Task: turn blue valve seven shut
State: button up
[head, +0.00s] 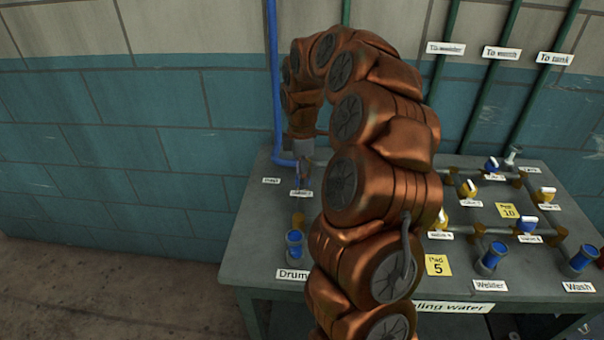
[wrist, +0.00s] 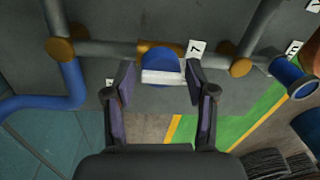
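Blue valve seven (wrist: 160,63) is a round blue knob with a white bar across it, on a brass fitting in a grey pipe. A tag with a 7 (wrist: 195,48) sits beside it in the wrist view. My gripper (wrist: 160,80) is open, with one dark finger on each side of the knob. A gap seems to show between each finger and the knob; contact cannot be made out. In the head view my gripper (head: 304,165) reaches down at the table's back left, and my arm hides much of the valve.
The grey table (head: 255,225) carries pipes and several other valves, with a blue-and-white one (head: 527,225) at right. A blue cup-like fitting (head: 294,243) stands at front left by the Drum label. A blue pipe (head: 274,80) runs up the wall behind.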

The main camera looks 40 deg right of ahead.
jog(key=c, duration=0.8)
jog(key=shift+m+b, duration=0.3)
jog(key=shift+b, duration=0.05)
jog(key=m+b, duration=0.2)
jog(key=shift+f+m, duration=0.2)
jog(key=shift+m, duration=0.1)
jog(key=m+b, duration=0.3)
jog(key=m, duration=0.2)
jog(key=shift+d+m+b, duration=0.15)
jog(key=shift+m+b, duration=0.15)
jog(key=shift+b, duration=0.05)
jog(key=m+b, duration=0.2)
jog(key=m, duration=0.2)
jog(key=shift+t, duration=0.4)
jog(key=shift+s+r+m+b, duration=0.15)
jog(key=shift+m+b, duration=0.7)
jog(key=shift+m, duration=1.65)
